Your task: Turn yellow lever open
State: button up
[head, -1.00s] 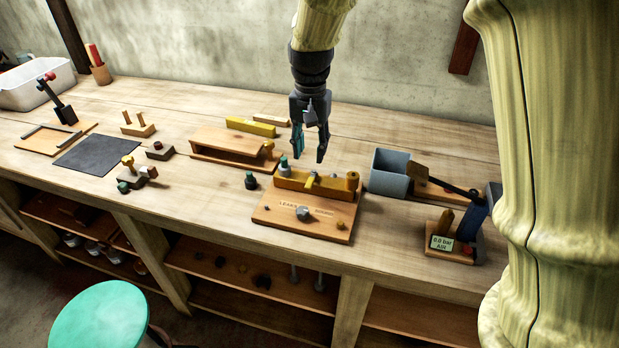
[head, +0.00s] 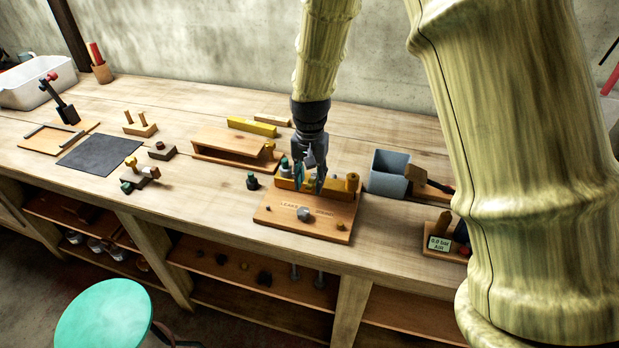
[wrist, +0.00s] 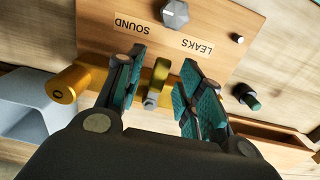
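The yellow lever (wrist: 160,75) stands on the test board (wrist: 205,50), in line with the yellow-brass valve body behind it in the wrist view. My gripper (wrist: 166,85) is open, with one teal-padded finger on each side of the lever. I see gaps between the lever and both fingers, so it is not gripped. In the head view my gripper (head: 309,184) is down at the brass block (head: 338,188) of the board, and its fingers mostly hide the lever. The board carries the labels SOUND and LEAKS and a grey hexagonal knob (wrist: 175,14).
A brass cylinder (wrist: 70,84) stands beside the left finger in the wrist view. A green-tipped fitting (wrist: 246,96) is to the right. A grey bin (head: 388,174) and a pressure readout (head: 439,243) stand right of the board. A wooden shelf block (head: 225,142) lies left.

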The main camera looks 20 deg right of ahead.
grip_shut()
jog(key=shift+d, duration=0.1)
jog(key=n, duration=0.1)
jog(key=d+n+p, duration=0.1)
jog(key=n, duration=0.1)
jog(key=shift+s+d, duration=0.1)
jog(key=shift+s, duration=0.2)
jog(key=n, duration=0.1)
jog(key=d+n+p, duration=0.1)
jog(key=n, duration=0.1)
jog(key=d+n, duration=0.1)
jog(key=n, duration=0.1)
jog(key=shift+p, duration=0.4)
jog(key=n, duration=0.1)
jog(key=d+n+p, duration=0.1)
jog(key=n, duration=0.1)
jog(key=d+n, duration=0.1)
jog(key=n, duration=0.1)
jog(key=shift+w+p, duration=0.35)
jog(key=shift+w+d+n+p, duration=0.2)
jog(key=shift+n, duration=0.6)
jog(key=shift+w+d+n+p, duration=0.2)
jog(key=shift+w+n, duration=0.05)
jog(key=shift+n, duration=0.55)
jog(key=shift+w+d+n+p, duration=0.2)
jog(key=shift+n, duration=0.6)
